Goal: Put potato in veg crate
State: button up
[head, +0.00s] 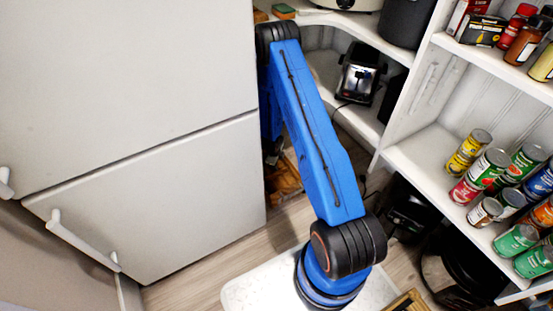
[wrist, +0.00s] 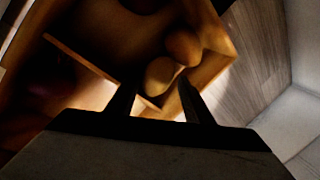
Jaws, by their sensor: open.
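In the wrist view a wooden veg crate (wrist: 222,45) with thin dividers fills the upper part. Two rounded brown items that look like potatoes lie in its corner compartment. The paler potato (wrist: 161,75) is just beyond and between the fingertips of my gripper (wrist: 157,90). The other potato (wrist: 184,47) lies against it, higher and to the right. My gripper is open, its two dark fingers apart and reaching over the crate wall. I cannot tell whether a finger touches the pale potato. In the head view my arm hides most of the crate, and my gripper is out of sight.
A dark round item (wrist: 45,85) lies in a shadowed compartment on the left. In the head view the white fridge (head: 180,190) stands close left of my arm. Shelves with cans (head: 486,168) stand on the right, and a toaster (head: 359,73) stands behind.

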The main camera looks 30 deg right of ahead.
jog(key=v, duration=1.2)
jog(key=shift+r, duration=0.3)
jog(key=shift+d, duration=0.1)
